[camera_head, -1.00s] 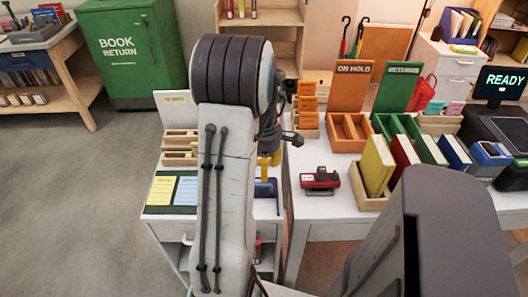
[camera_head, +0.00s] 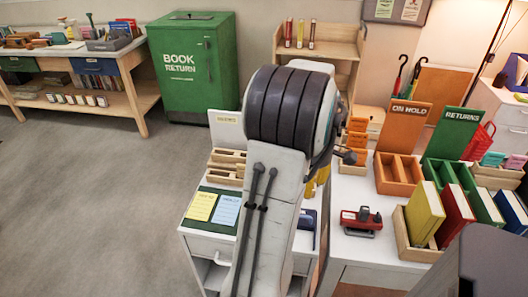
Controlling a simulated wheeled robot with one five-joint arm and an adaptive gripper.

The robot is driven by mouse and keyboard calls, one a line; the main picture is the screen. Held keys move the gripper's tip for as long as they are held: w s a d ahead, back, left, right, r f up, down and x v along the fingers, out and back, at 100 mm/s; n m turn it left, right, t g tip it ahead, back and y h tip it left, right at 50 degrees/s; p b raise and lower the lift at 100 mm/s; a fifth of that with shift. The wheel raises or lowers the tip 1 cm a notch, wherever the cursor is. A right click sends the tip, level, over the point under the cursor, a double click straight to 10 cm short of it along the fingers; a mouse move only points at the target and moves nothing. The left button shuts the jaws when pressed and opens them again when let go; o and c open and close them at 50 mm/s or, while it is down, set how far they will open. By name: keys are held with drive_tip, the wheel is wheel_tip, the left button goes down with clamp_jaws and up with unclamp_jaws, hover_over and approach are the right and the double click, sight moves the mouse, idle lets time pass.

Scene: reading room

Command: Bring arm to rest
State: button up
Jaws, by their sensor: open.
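My arm rises from the bottom centre of the head view, with a pale link and a thick dark-banded joint bent at the top. It stands in front of the white desk (camera_head: 350,250). A small dark part of my arm sticks out to the right of the joint. The arm hides my gripper, so its fingers and anything between them cannot be seen. Behind and beside the arm are the orange ON HOLD organiser (camera_head: 400,168), the green RETURNS organiser (camera_head: 448,150) and a red device (camera_head: 361,220) on the desk.
A wooden rack (camera_head: 407,240) holds several upright books at the right. Yellow and blue cards (camera_head: 201,206) lie left of the arm. A green book return bin (camera_head: 195,70) and a wooden table (camera_head: 130,95) stand behind. Open grey floor (camera_head: 90,200) lies at the left.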

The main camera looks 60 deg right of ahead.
idle(0.4)
drive_tip(key=w+a+f+m+y, duration=0.1)
drive_tip(key=a+f+m, duration=0.1)
drive_tip(key=a+m, duration=1.2)
drive_tip(key=w+a+r+n+t+p, duration=0.1)
drive_tip(key=w+a+r+n, duration=0.2)
drive_tip(key=a, duration=0.4)
drive_tip(key=w+a+r+n+t+p, duration=0.1)
drive_tip(key=w+a+r+n, duration=0.3)
drive_tip(key=a, duration=0.4)
drive_tip(key=w+a+r+n+t+h+p, duration=0.1)
drive_tip(key=w+a+r+n+p, duration=0.2)
drive_tip(key=a, duration=0.5)
wheel_tip(320, 180, up, 3)
drive_tip(key=shift+w+f, duration=0.15)
drive_tip(key=shift+w, duration=0.5)
drive_tip(key=shift+d, duration=0.15)
